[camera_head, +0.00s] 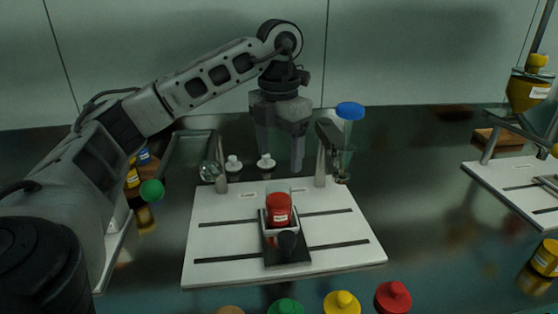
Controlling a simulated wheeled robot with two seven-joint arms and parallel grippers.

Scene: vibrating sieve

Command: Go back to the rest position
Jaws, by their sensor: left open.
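My left gripper (281,150) hangs from my left arm, which reaches in from the left across the picture. Its fingers point down, apart and empty, above the back edge of a white base board (210,235). A clear container with red content (279,207) stands in a small dark holder (287,248) on the middle of the board, below and in front of the gripper. A clear tube with a blue cap (350,112) stands behind the board, to the right of the gripper. My right gripper does not show.
Brown, green, yellow (342,302) and red (393,297) knobbed lids line the front edge. A second white board (515,190) with a stand and yellow funnel (527,90) is at right. White knobbed pieces (266,162) and a grey tray (186,155) are at the back. The dark counter right of the middle board is clear.

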